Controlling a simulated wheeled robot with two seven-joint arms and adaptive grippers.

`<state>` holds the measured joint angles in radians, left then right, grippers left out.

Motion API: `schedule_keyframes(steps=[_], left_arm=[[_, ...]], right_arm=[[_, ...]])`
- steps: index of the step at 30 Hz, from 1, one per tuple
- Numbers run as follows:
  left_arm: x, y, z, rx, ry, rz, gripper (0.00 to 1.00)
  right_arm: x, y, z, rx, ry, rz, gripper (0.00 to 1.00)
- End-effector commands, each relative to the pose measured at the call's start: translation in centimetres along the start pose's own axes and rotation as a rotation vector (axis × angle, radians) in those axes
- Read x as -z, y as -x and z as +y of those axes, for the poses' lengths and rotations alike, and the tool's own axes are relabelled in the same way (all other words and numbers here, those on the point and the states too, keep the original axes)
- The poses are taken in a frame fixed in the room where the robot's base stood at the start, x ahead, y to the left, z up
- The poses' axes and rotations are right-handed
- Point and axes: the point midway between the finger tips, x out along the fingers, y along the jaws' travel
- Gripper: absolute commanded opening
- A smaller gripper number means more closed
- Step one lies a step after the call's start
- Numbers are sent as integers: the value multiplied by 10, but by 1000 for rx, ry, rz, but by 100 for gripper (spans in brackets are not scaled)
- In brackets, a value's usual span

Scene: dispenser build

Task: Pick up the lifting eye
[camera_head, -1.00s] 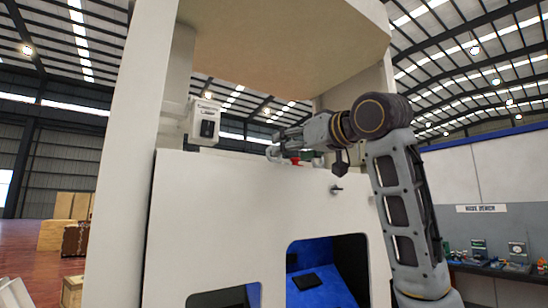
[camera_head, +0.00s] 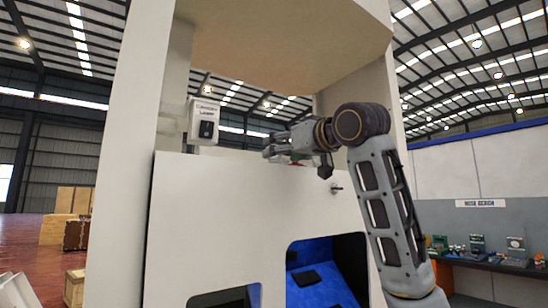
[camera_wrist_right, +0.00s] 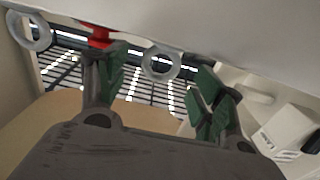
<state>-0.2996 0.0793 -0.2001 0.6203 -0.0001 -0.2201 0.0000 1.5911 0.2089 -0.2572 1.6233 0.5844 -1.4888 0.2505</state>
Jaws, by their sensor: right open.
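Two grey ring-shaped lifting eyes show in the right wrist view. One lifting eye (camera_wrist_right: 161,66) is between the green-padded fingers of my right gripper (camera_wrist_right: 158,82), with room visible on both sides of its ring. The other lifting eye (camera_wrist_right: 30,32) is at the far left, outside the fingers. My right gripper (camera_head: 271,151) is open and reaches in from the right, at the top edge of the white panel (camera_head: 220,215) in the head view. There I cannot make out the eyes clearly behind it. My left gripper is not in view.
A red part (camera_wrist_right: 97,37) lies just behind the left finger in the wrist view. A white labelled box (camera_head: 204,121) hangs on the left post. A small knob (camera_head: 337,189) sticks out of the panel below my arm. A bench with parts stands far right.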

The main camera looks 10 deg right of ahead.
Motion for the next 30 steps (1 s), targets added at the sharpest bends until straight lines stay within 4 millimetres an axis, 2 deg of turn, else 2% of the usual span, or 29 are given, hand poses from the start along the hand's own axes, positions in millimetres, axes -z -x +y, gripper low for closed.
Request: schedule_keyframes(steps=[10, 26, 27, 30], left_arm=[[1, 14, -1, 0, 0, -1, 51], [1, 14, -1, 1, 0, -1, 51], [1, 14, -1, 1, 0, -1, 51], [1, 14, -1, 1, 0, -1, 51]], right_arm=[[2, -28, -1, -1, 1, -1, 68], [1, -30, -1, -1, 0, 0, 68], [1, -30, -1, -1, 0, 0, 66], [1, -30, -1, -1, 0, 0, 54]])
